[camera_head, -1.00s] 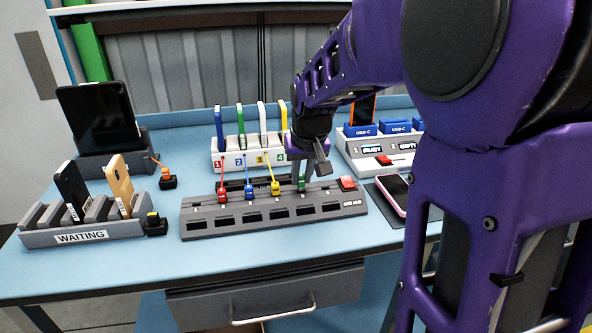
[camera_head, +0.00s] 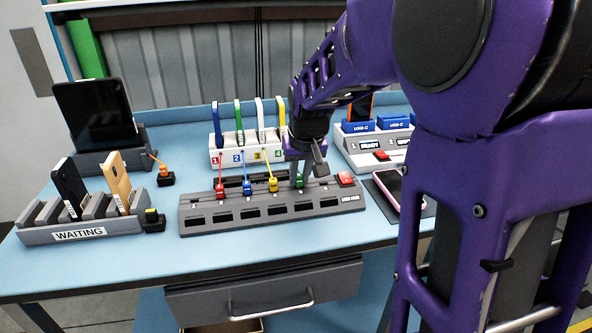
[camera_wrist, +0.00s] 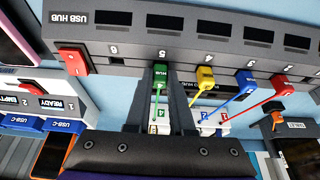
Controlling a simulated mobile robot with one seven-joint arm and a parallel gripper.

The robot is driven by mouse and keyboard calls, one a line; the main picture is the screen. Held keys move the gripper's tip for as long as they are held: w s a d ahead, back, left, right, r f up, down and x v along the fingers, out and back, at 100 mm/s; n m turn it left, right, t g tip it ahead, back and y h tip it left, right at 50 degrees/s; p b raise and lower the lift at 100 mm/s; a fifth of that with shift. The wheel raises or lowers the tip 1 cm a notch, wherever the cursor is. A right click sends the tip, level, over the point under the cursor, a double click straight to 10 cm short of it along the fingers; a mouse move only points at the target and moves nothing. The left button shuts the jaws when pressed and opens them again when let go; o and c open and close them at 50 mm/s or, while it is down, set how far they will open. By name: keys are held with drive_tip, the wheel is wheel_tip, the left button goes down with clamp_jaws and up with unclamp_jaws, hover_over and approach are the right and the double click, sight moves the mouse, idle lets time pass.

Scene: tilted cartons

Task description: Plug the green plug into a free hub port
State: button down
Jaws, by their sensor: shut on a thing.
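The green plug (camera_head: 299,181) is at the grey USB hub (camera_head: 340,203), right of the yellow plug (camera_head: 273,185). In the wrist view the green plug (camera_wrist: 160,75) lines up with the hub's row of positions, its green cable running back toward a tag marked 4. I cannot tell how deep it sits. My gripper (camera_head: 299,178) reaches down from behind and is shut on the green plug; its fingers partly hide it. The blue plug (camera_head: 248,189) and red plug (camera_head: 220,191) sit farther left on the hub. A position marked 6 beside the red switch (camera_wrist: 72,61) has no plug.
A white charger (camera_head: 228,156) with numbered cables stands behind the hub. The waiting rack (camera_head: 80,234) with phones is at left, a USB-C station (camera_head: 360,157) at right. A pink phone (camera_head: 388,188) lies right of the hub. The table's front strip is clear.

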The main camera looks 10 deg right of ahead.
drive_tip(key=shift+f, duration=0.2)
drive_tip(key=shift+c, duration=1.5)
unclamp_jaws()
drive_tip(key=shift+r, duration=0.1)
drive_tip(key=shift+r+p, duration=2.7)
drive_tip(key=shift+r, duration=0.8)
